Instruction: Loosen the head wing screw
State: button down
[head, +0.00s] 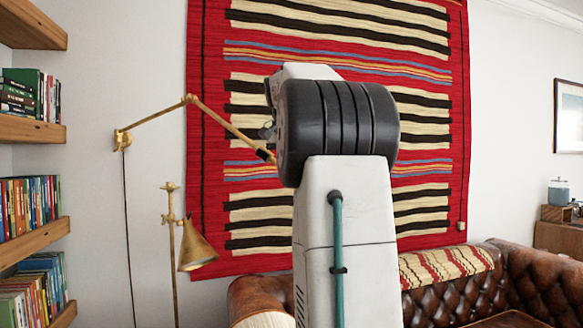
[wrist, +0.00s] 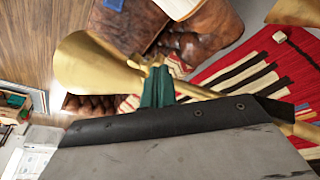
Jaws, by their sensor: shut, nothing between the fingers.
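In the head view a brass wall lamp (head: 190,99) reaches from its wall bracket toward my arm, and its far end is hidden behind my arm. In the wrist view a large brass cone-shaped lamp head (wrist: 95,65) lies left of my gripper, with a brass rod (wrist: 196,91) to the right. My gripper (wrist: 157,70) shows as teal fingers closed together, empty, overlapping the narrow brass part between cone and rod. I cannot tell whether they touch it. My gripper is hidden in the head view.
A brass floor lamp (head: 195,248) stands at the left, near wooden shelves (head: 35,240) of books. A striped red rug (head: 240,200) hangs on the wall behind my arm. A brown leather sofa (head: 460,280) is at the lower right.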

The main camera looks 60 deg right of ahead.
jog(key=shift+w+f, duration=0.2)
jog(key=shift+w, duration=0.3)
dwell(0.3)
jog(key=shift+f, duration=0.1)
jog(key=w+v, duration=0.3)
jog(key=v, duration=0.9)
jog(key=shift+d+r, duration=0.2)
jog(key=shift+r, duration=0.25)
